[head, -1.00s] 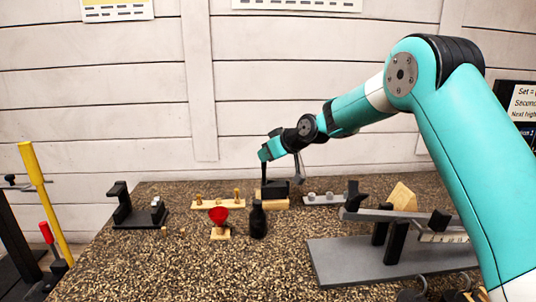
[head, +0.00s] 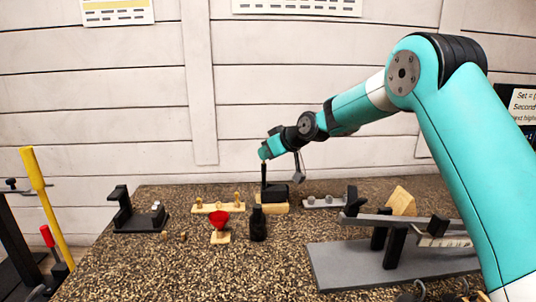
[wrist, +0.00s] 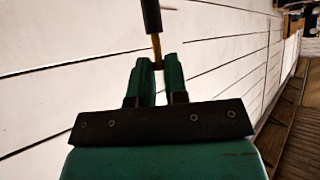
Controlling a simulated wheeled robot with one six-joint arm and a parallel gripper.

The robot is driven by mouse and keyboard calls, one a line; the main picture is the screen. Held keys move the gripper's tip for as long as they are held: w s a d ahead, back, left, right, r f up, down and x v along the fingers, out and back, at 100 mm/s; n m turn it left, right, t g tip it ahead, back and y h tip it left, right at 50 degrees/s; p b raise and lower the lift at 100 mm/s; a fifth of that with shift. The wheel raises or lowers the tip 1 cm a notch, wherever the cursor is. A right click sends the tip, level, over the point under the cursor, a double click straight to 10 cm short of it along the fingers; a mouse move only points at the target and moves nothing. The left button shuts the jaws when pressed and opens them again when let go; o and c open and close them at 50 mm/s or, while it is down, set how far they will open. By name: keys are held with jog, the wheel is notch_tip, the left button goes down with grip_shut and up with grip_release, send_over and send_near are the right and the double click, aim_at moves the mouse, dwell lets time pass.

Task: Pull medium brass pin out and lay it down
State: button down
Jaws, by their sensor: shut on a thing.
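My gripper (wrist: 158,66) is shut on a thin brass pin (wrist: 156,47). The pin runs from between the fingertips to the end of a dark rod-like piece (wrist: 151,14) in the wrist view. I cannot tell how far the pin sits inside it. In the head view my gripper (head: 265,153) is above a black upright (head: 264,174), which rises beside a black block (head: 277,191) on a wooden base (head: 273,208). The pin is too small to make out there.
A wooden strip (head: 226,208) with several small brass-coloured pieces lies left of the block. A grey-based fixture (head: 345,273) fills the right. The bench's front left is mostly clear.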

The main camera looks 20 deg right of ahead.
jog(key=shift+r+p, duration=0.75)
jog(key=shift+r, duration=0.65)
